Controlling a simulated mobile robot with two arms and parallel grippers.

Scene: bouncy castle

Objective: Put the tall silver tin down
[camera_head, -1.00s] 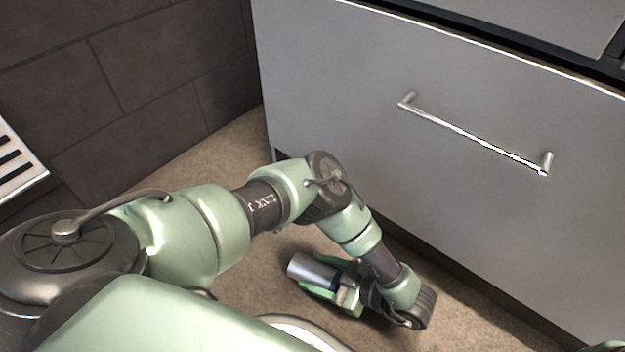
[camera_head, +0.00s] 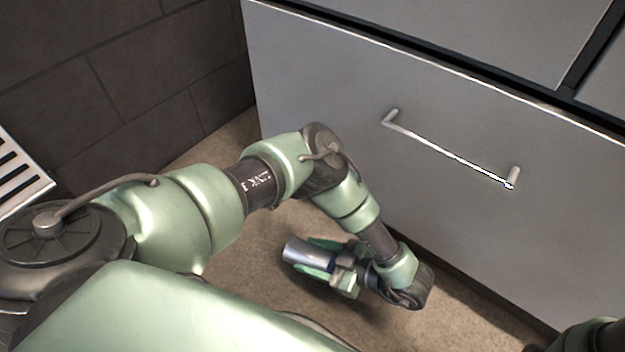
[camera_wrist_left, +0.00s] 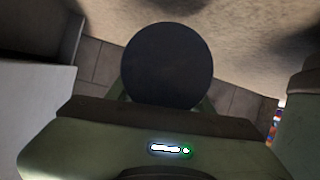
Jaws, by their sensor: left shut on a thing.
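The tall silver tin (camera_head: 304,255) is a shiny cylinder, held lying tilted in my left gripper (camera_head: 318,262). The gripper's green fingers are shut around it, and one silver end sticks out to the left. In the left wrist view the tin's round dark end (camera_wrist_left: 167,65) faces the camera, between the fingers. The tin is above the brown floor (camera_head: 240,262); I cannot tell how high. Part of the tin is hidden by the gripper. At the lower right corner of the head view a green and dark piece of my body shows, but no right gripper fingers.
A grey drawer front (camera_head: 330,70) with a metal bar handle (camera_head: 450,152) stands close behind my left arm. A dark tiled wall (camera_head: 120,75) is at the left, with a white slotted panel (camera_head: 18,170) at its edge. Bare floor lies around the gripper.

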